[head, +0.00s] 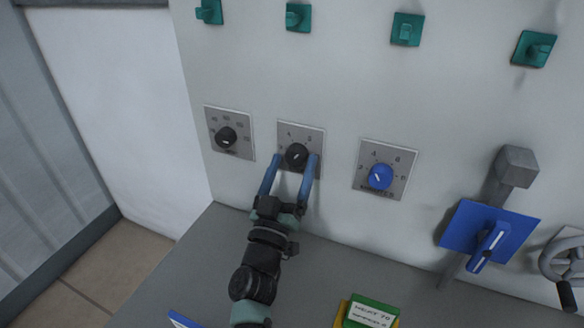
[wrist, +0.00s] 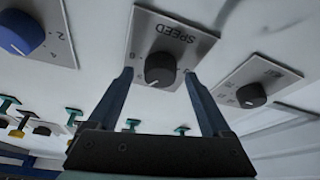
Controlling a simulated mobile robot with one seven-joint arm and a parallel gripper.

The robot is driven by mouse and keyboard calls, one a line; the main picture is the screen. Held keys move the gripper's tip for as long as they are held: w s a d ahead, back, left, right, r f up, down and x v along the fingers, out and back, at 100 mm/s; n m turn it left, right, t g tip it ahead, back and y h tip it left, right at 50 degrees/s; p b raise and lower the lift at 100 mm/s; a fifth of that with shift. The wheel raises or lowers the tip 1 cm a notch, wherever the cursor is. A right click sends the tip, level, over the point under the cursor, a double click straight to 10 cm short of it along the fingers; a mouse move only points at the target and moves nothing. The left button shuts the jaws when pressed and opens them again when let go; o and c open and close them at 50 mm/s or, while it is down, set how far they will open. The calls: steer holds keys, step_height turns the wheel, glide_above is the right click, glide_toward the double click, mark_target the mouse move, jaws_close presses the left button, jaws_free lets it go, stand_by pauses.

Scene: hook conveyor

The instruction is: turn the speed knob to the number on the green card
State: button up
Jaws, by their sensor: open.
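The speed knob (head: 296,156) is black with a pale pointer line, on a grey plate marked with numbers, in the middle of three dials. In the wrist view the knob (wrist: 160,69) sits under the word SPEED. My gripper (head: 291,157) is open, its two blue fingers on either side of the knob; I cannot tell whether they touch it. It also shows in the wrist view (wrist: 159,75). The green card (head: 371,311) lies on a yellow piece at the bottom of the head view. Its white label seems to read NEXT 70 and SPEED, with a last character too small to be sure of.
A black knob (head: 226,136) is left of the speed dial and a blue knob (head: 380,177) is right of it. Several green hooks (head: 406,30) line the wall above. A blue lever plate (head: 488,237) and a handwheel (head: 566,262) are at right. The grey counter (head: 330,262) is mostly clear.

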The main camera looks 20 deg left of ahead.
steer(key=shift+w, duration=0.2)
steer(key=shift+r, duration=0.1)
jaws_close()
steer(key=shift+m, duration=0.4)
steer(key=m+h, duration=0.1)
steer(key=m, duration=0.1)
steer(key=m+h, duration=0.1)
steer(key=m, duration=0.1)
steer(key=m+h+p, duration=0.1)
steer(key=m+h, duration=0.1)
steer(key=shift+a+m, duration=0.25)
steer(key=shift+m, duration=0.05)
steer(key=m+h, duration=0.1)
steer(key=m, duration=0.2)
steer(key=m+g+h, duration=0.1)
steer(key=m, duration=0.2)
steer(key=shift+a+h+p, duration=0.1)
steer(key=shift+h+p, duration=0.2)
steer(key=shift+h, duration=0.1)
steer(key=shift+m+g+h, duration=0.6)
steer(key=shift+m+h, duration=0.1)
steer(key=shift+m, duration=1.3)
